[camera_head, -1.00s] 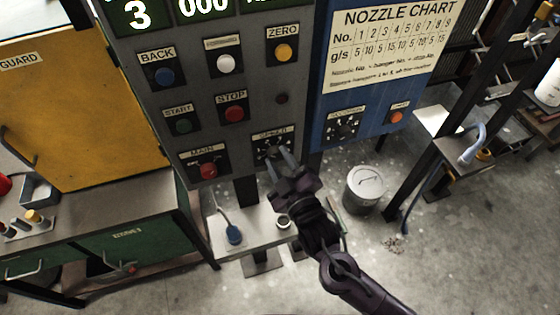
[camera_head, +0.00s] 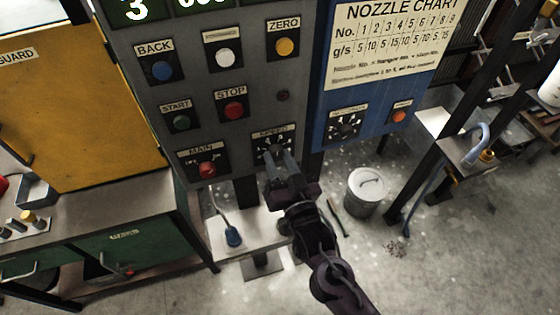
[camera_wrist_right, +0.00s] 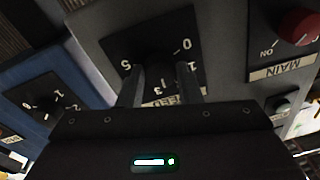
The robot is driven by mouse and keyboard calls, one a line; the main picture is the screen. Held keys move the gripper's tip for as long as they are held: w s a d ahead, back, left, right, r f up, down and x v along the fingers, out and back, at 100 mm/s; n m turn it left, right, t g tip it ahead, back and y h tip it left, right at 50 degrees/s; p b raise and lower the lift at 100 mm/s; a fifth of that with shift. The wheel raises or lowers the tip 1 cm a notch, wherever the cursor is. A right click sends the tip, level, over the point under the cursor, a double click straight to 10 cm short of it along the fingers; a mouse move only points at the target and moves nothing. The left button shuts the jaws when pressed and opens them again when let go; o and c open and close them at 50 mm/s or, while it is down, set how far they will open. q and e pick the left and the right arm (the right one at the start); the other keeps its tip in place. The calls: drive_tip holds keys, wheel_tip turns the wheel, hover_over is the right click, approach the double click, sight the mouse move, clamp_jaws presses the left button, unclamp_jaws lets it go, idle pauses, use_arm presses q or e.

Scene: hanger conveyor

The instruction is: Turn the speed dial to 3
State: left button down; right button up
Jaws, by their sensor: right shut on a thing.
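The speed dial (camera_head: 271,145) is a dark knob on a black plate low on the grey panel, under a SPEED label. In the right wrist view the dial plate (camera_wrist_right: 150,38) appears upside down, with the marks 0, 1, 3 and 5 readable. My right gripper (camera_head: 277,157) reaches the dial from below. In the wrist view its two fingers (camera_wrist_right: 160,82) stand either side of the knob and are shut on it. The fingers and gripper body hide much of the knob, so I cannot tell which number its pointer faces. My left gripper is not in view.
The red MAIN knob (camera_head: 207,169) is left of the dial, with the red STOP button (camera_head: 234,110) above. A blue panel (camera_head: 380,125) with another dial (camera_head: 345,126) stands to the right. A white shelf (camera_head: 225,222) is below, and a bin (camera_head: 366,190) stands on the floor.

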drive_tip(key=shift+m+h, duration=0.3)
drive_tip(key=shift+m, duration=1.7)
drive_tip(key=o, duration=1)
drive_tip(key=shift+c, duration=0.2)
